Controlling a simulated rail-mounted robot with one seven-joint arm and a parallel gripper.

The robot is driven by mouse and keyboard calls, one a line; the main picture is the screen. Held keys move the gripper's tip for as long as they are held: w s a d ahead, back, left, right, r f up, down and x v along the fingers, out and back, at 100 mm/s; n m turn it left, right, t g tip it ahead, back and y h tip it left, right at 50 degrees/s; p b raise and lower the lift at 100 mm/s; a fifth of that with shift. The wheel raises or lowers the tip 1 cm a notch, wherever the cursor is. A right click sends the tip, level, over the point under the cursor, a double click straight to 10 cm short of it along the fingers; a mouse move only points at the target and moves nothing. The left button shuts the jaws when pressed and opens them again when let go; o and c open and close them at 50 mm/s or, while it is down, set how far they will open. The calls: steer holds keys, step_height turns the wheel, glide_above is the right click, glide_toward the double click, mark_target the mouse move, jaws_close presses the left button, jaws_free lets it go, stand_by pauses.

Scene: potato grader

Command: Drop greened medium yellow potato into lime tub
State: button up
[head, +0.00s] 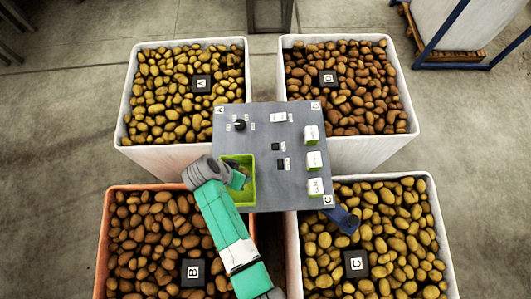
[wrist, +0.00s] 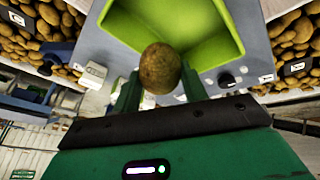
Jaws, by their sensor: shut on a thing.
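A brownish-yellow potato (wrist: 160,69) is held between the two green fingers of my gripper (wrist: 160,84) in the wrist view. Its greening cannot be told at this size. The lime tub (wrist: 203,53) is behind the potato in that view, its open inside facing the camera. In the head view the lime tub (head: 252,190) is set in the left front part of the grey panel. My gripper (head: 239,178) is over the tub there, and my arm covers part of its left side. The potato cannot be made out in the head view.
The grey panel (head: 275,155) carries a black knob (head: 239,125), small switches and several white-and-green blocks (head: 313,161) on the right. Large potato-filled crates stand around it, such as the orange-rimmed crate (head: 140,187). A blue scoop-like item (head: 342,218) sticks out at the panel's right front.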

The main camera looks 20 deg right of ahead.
step_height(320, 180, down, 4)
steer(key=b, duration=0.2)
steer(key=shift+b, duration=0.3)
steer(key=shift+r, duration=0.15)
steer(key=o, duration=1.1)
steer(key=v, duration=0.7)
steer(key=shift+s+a+r, duration=0.1)
steer(key=shift+a+r, duration=0.05)
steer(key=shift+r, duration=0.25)
